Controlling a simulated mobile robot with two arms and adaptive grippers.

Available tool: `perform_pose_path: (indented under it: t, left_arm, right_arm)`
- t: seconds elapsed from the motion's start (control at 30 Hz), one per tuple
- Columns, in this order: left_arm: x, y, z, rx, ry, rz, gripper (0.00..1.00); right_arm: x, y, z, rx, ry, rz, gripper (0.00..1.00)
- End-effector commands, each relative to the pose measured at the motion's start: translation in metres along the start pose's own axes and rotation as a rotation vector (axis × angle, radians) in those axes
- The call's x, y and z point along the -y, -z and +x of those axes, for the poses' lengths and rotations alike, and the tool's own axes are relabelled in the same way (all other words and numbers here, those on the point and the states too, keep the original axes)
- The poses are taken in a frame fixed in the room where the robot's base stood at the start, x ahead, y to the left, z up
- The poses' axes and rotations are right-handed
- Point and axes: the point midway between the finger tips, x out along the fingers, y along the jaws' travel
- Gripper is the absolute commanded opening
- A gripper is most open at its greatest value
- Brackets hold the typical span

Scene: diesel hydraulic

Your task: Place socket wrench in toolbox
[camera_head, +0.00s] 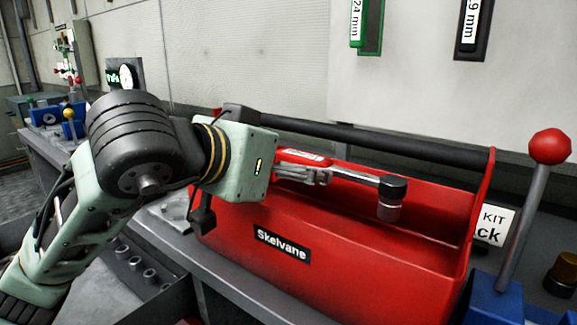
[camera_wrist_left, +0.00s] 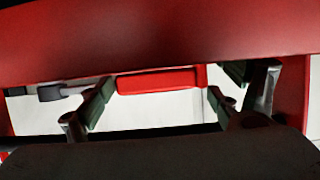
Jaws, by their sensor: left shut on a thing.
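The socket wrench (camera_head: 360,178) has a red handle, a metal shaft and a dark head with a metal socket pointing down. My left gripper (camera_head: 312,175) is shut on it near the handle. It lies roughly level at the open top of the red toolbox (camera_head: 350,270), below the toolbox's black carrying bar. I cannot tell whether it touches the toolbox. In the left wrist view, the wrench's red handle (camera_wrist_left: 160,82) shows between the fingers of the left gripper (camera_wrist_left: 165,100). My right gripper is not in view.
A lever with a red knob (camera_head: 549,146) stands on a blue base at the right, close to the toolbox. A white "KIT" label (camera_head: 494,223) is behind it. Green and black size holders hang on the wall board (camera_head: 420,90). A grey bench (camera_head: 240,295) runs below the toolbox.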

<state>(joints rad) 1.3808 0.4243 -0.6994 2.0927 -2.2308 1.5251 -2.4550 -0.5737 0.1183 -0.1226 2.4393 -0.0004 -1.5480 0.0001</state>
Motion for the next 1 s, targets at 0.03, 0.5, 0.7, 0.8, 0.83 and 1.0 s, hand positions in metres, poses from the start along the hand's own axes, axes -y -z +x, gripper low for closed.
perform_pose_path:
  t: [0.03,0.5,0.7,0.8,0.83,1.0]
  left_arm:
    - [0.000,0.000,0.000,-0.003,0.000,0.000,0.42]
    - [0.000,-0.010,0.004,-0.003,0.000,-0.002,0.42]
    - [0.000,-0.011,0.004,0.000,0.000,-0.001,1.00]
    - [0.000,-0.011,0.004,0.000,0.000,-0.001,1.00]
    - [0.000,-0.011,0.004,0.000,0.000,-0.001,1.00]
    - [0.000,-0.011,0.004,0.000,0.000,-0.001,1.00]
  right_arm:
    - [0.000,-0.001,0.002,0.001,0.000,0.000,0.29]
    - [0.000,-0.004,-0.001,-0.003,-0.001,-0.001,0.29]
    - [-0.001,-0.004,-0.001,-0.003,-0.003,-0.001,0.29]
    - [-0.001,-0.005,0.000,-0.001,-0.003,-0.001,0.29]
    - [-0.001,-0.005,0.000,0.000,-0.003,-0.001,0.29]
    - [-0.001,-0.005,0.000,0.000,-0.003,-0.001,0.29]
